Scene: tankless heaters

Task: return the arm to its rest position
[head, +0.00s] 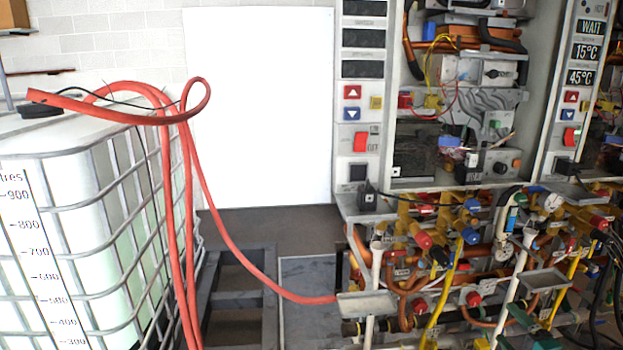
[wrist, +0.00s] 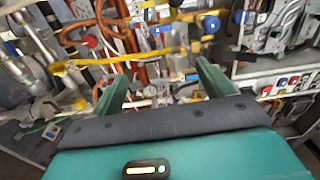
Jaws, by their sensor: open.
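My gripper (wrist: 160,88) shows in the wrist view as two green fingers standing well apart on a dark bar above a green housing. It is open, and nothing shows between the fingers but the blurred pipes and valves behind. In the head view, small green parts low on the right (head: 522,318) lie among the pipes; I cannot tell whether they belong to my arm.
A white caged tank (head: 95,160) with red hoses (head: 168,200) stands at left. A heater panel (head: 362,120) and dense copper pipes with coloured valves (head: 440,240) fill the right. A plain white board (head: 260,105) stands behind. Dark floor (head: 290,225) shows between tank and pipes.

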